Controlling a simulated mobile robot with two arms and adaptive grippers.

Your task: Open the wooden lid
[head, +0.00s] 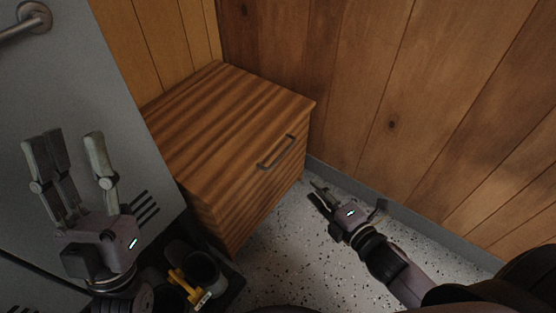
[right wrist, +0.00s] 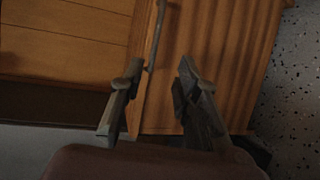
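A wooden box with striped grain stands in the corner, its wooden lid (head: 230,110) lying flat and shut on top. A dark bar handle (head: 277,152) sits on its front face near the upper edge; the handle also shows in the right wrist view (right wrist: 156,38). My right gripper (head: 316,191) is right of and below the handle, apart from it. In the right wrist view its two fingers (right wrist: 154,75) are spread with nothing between them, facing the striped wood. My left gripper (head: 77,135) is open and empty in front of the grey panel at the left.
A grey cabinet or door panel (head: 80,75) with a metal handle (head: 28,22) stands left of the box. Wood-panelled walls (head: 400,90) close off the back and right. Speckled floor (head: 275,240) is clear before the box. A yellow item (head: 184,286) and dark cups (head: 204,268) are at lower left.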

